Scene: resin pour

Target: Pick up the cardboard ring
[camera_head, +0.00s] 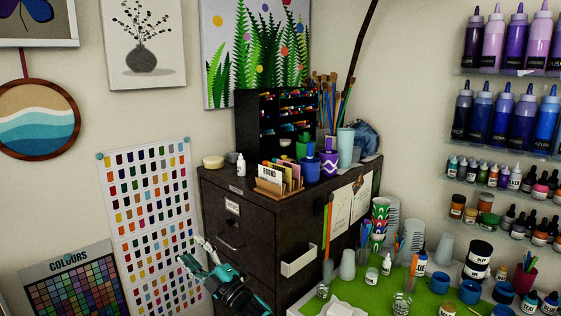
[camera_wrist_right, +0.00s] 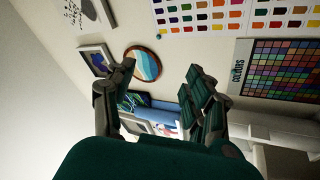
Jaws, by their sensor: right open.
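No cardboard ring shows clearly in either view. A low, pale tan round thing (camera_head: 213,161) lies on the left end of the dark cabinet's top; it is too small to tell whether it is a ring. My right gripper (camera_head: 192,251) is in front of the wall, left of the cabinet and below its top, apart from that round thing. Its fingers are spread and empty in the right wrist view (camera_wrist_right: 160,72), pointing toward the wall pictures. My left gripper is in neither view.
The dark drawer cabinet (camera_head: 233,258) has handles that stick out. A white bottle (camera_head: 241,164), a card holder (camera_head: 270,187) and a black marker rack (camera_head: 262,125) crowd its top. A green-matted table (camera_head: 345,290) with cups stands right. Colour charts (camera_head: 155,215) hang left.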

